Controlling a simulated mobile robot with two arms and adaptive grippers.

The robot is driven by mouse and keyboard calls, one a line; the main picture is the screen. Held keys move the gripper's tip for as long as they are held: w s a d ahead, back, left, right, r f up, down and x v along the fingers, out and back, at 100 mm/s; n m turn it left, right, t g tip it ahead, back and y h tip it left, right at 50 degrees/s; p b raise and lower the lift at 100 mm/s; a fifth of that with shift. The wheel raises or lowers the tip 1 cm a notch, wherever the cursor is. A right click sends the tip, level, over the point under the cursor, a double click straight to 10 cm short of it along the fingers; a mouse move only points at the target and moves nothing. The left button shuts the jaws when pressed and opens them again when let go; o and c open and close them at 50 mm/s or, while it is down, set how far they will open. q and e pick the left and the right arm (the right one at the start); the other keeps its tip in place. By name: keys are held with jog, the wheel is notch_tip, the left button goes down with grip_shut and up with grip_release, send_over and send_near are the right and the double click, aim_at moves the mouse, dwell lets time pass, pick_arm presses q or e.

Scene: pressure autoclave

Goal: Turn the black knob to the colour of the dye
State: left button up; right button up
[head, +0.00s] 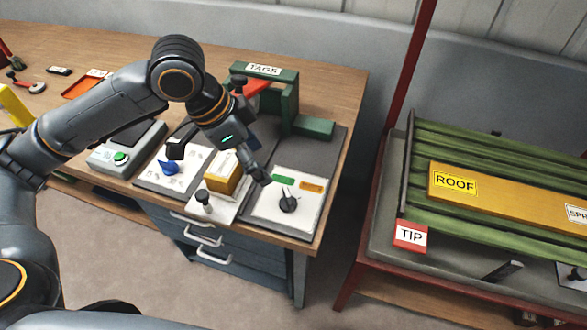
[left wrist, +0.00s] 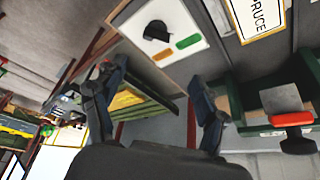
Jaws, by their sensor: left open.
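The black knob (head: 288,204) stands on a white panel at the right end of the bench, below a green label (head: 286,174) and an orange label (head: 311,185). The knob also shows in the left wrist view (left wrist: 157,31), with both labels beside it. I cannot tell for sure which label it points to. My left gripper (head: 260,175) is open and empty, above and to the upper left of the knob, apart from it. Its spread fingers show in the left wrist view (left wrist: 157,75). No dye can be made out. My right gripper is out of view.
A yellow block (head: 222,180) and a small black-topped post (head: 204,200) stand left of the panel. A green TAGS holder (head: 286,95) stands behind. A red-framed rack (head: 372,238) is at right.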

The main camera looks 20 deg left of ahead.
pick_arm(q)
send_near(286, 195)
jog(key=f, duration=0.1)
jog(key=x, duration=0.4)
jog(key=shift+d, duration=0.2)
jog(key=shift+x, duration=1.2)
jog(key=shift+w+d+f, duration=0.1)
jog(key=shift+d+f, duration=0.1)
jog(key=shift+f, duration=0.1)
jog(key=shift+w+f, duration=0.1)
jog(key=shift+f, duration=0.1)
jog(key=shift+d+f, duration=0.1)
jog(key=shift+f, duration=0.05)
jog(key=shift+c, duration=0.4)
jog(key=c, duration=1.1)
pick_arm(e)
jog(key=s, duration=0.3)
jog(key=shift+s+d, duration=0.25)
